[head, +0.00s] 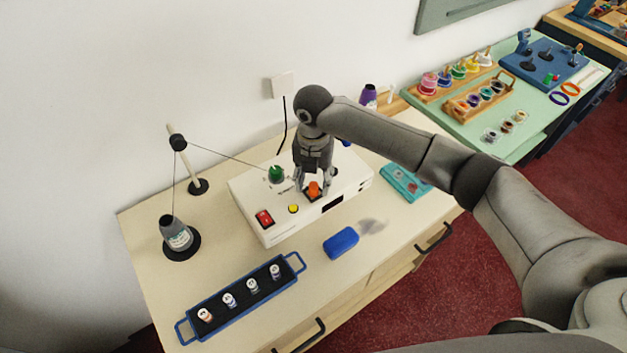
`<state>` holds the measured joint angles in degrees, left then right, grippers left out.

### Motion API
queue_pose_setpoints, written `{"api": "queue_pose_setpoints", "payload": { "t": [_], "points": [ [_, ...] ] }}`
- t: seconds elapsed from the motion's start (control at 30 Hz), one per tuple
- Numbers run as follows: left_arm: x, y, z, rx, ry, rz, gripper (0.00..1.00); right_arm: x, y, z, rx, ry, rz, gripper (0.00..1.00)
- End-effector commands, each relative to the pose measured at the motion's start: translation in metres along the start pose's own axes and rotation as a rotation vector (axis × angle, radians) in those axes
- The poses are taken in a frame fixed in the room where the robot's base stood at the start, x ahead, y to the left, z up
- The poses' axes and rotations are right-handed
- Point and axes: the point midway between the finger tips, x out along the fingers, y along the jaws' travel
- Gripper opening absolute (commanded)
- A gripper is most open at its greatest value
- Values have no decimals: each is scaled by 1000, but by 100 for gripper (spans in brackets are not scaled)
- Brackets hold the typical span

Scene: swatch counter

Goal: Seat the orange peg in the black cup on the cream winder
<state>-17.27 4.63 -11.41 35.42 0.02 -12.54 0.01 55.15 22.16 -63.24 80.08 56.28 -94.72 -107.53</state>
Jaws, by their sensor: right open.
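The cream winder (340,207) is a low box in the middle of the table in the head view. The orange peg (313,189) stands upright on its top. A dark patch at the peg's foot looks like the black cup (308,196). I cannot tell how deep the peg sits in it. My right gripper (313,190) points down over the winder, its fingers open on either side of the peg. From this view I cannot tell whether they touch it. My left gripper is out of view.
The winder also bears a green spool (276,174), a red switch (264,218) and a yellow button (293,209). A thread runs from a post (186,160) at left. A blue block (341,242) and a blue-handled tray (189,325) lie in front. A teal case (404,184) lies right.

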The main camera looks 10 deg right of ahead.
Motion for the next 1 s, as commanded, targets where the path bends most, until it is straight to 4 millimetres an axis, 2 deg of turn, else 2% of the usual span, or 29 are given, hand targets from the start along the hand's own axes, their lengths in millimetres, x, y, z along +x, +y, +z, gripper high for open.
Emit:
{"api": "queue_pose_setpoints", "payload": {
  "t": [0.3, 0.5, 0.7, 1.0],
  "points": [
    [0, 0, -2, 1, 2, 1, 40, -66, 0, 1, -1, -5, 3, 44],
    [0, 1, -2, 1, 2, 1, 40, -98, 0, 1, 0, -2, 1, 44],
    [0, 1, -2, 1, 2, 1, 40, -110, 0, 0, 0, -2, 0, 44],
    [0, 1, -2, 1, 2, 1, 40, -110, 0, 0, 0, -1, 0, 44]
  ]
}}
